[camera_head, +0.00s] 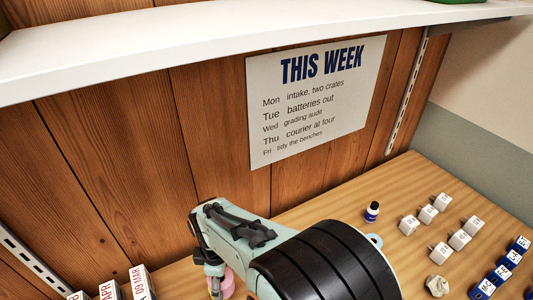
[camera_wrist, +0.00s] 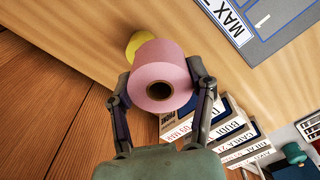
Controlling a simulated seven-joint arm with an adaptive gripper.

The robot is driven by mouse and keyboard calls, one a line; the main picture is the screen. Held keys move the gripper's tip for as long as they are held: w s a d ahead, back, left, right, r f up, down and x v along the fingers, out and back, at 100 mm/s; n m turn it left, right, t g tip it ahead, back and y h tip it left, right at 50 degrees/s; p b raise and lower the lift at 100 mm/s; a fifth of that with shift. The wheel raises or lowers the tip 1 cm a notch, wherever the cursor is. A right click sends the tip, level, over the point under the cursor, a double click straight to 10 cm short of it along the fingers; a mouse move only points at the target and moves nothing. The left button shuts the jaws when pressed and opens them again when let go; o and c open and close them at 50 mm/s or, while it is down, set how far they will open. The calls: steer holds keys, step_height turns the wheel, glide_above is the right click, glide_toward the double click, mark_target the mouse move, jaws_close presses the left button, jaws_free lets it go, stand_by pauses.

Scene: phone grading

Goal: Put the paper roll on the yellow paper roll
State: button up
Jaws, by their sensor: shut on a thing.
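My gripper (camera_wrist: 160,95) is shut on a pink paper roll (camera_wrist: 160,66) in the wrist view, one finger on each side of it. The roll's end with its dark core hole faces the camera. A yellow paper roll (camera_wrist: 136,42) shows partly behind the pink roll's upper left; most of it is hidden. I cannot tell whether the two rolls touch. In the head view my arm covers most of this spot, and only a bit of the pink roll (camera_head: 227,284) shows beside my gripper (camera_head: 214,284). The yellow roll cannot be made out there.
White boxes (camera_head: 142,280) with printed labels stand close to the gripper, at lower right in the wrist view. A grey mat (camera_wrist: 278,22) lies at upper right there. White plugs (camera_head: 428,214), blue items (camera_head: 498,274) and a small bottle (camera_head: 372,211) stand on the wooden bench. A white shelf (camera_head: 200,45) hangs above.

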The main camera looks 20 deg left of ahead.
steer(key=w+a+f, duration=0.2)
steer(key=f, duration=0.1)
steer(key=w+a+f, duration=0.1)
steer(key=f, duration=0.1)
steer(key=shift+f, duration=0.1)
steer(key=shift+w+a+f, duration=0.1)
steer(key=shift+a+f, duration=0.05)
steer(key=shift+f, duration=0.8)
steer(key=shift+w+a+f, duration=0.1)
steer(key=shift+f, duration=0.8)
steer(key=shift+f, duration=0.15)
steer(key=o, duration=1.2)
